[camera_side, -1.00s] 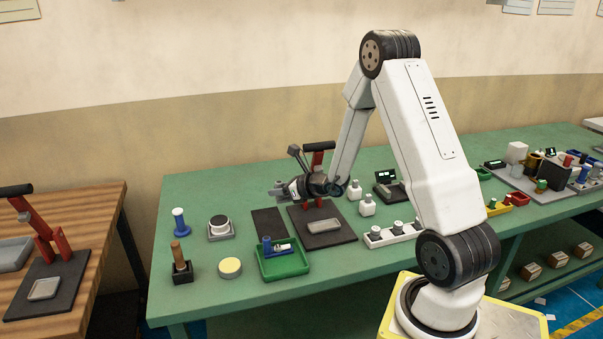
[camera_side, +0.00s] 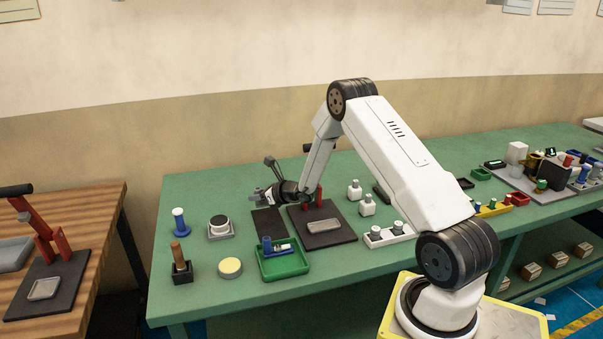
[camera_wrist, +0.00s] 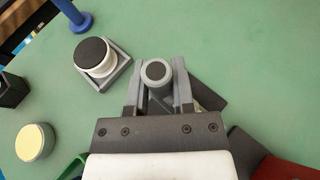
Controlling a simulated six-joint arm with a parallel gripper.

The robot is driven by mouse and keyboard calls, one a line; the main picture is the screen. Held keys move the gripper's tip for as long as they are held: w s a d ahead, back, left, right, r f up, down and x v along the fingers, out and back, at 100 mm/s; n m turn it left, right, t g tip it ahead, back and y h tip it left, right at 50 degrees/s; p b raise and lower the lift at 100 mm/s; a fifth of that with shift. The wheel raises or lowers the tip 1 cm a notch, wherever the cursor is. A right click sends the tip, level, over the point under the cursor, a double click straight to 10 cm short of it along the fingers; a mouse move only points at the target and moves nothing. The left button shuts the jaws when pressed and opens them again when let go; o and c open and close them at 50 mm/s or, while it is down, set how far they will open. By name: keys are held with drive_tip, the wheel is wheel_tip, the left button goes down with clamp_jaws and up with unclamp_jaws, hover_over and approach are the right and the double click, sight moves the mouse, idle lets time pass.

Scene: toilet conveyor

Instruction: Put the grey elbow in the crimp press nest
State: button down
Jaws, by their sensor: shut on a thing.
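The grey elbow (camera_wrist: 157,72) shows in the wrist view as a round grey end with a dark bore, between the two fingers. My gripper (camera_wrist: 157,88) is shut on it. In the side view my gripper (camera_side: 262,196) is above the dark mat, left of and behind the crimp press. The press has a dark base plate (camera_side: 343,236) and a red frame (camera_side: 319,197), partly hidden by my arm. Its grey nest (camera_side: 323,226) lies on the base plate and looks empty. The elbow is small and hard to make out in the side view.
A dark flat mat (camera_side: 269,224) lies left of the press. A green tray (camera_side: 284,268) with blue and grey parts stands in front. A round black-topped part (camera_side: 219,222) sits left. Another red press (camera_side: 48,240) stands on the wooden table.

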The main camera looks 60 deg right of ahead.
sight(257, 217)
drive_tip(key=shift+w+d+f, duration=0.15)
drive_tip(key=shift+w+f, duration=0.2)
drive_tip(key=shift+f, duration=0.1)
drive_tip(key=shift+w+d+f, duration=0.2)
drive_tip(key=shift+w+f, duration=0.35)
drive_tip(key=shift+f, duration=1.4)
drive_tip(key=shift+f, duration=0.15)
drive_tip(key=shift+c, duration=2.4)
unclamp_jaws()
drive_tip(key=shift+s, duration=0.15)
drive_tip(key=shift+r+v, duration=0.2)
drive_tip(key=shift+v, duration=3.6)
